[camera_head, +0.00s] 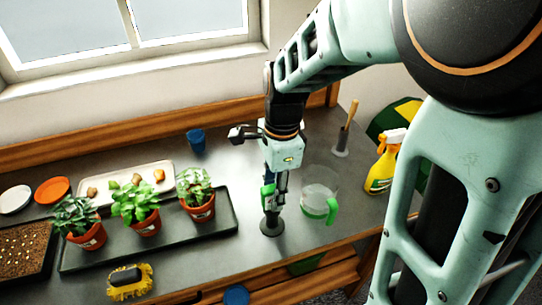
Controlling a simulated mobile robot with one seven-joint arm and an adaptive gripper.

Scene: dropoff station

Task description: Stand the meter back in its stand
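My gripper (275,192) points down over the bench, right of the potted plants. A green and dark upright device, which looks like the meter (268,197), is at its fingers. One finger shows on the meter's right side; the other is not clear, so I cannot tell whether the grip is closed. Below is a dark round base, which looks like the stand (271,230). The meter's dark lower part lines up with this base. Whether it is seated in the stand or just above it is too small to tell.
A clear jug with a green handle (331,211) stands close right of my gripper. A yellow spray bottle (382,172) and a holder with a wooden-handled tool (341,145) are farther right. A black tray (226,234) with potted plants lies left. A blue cup (196,140) stands behind.

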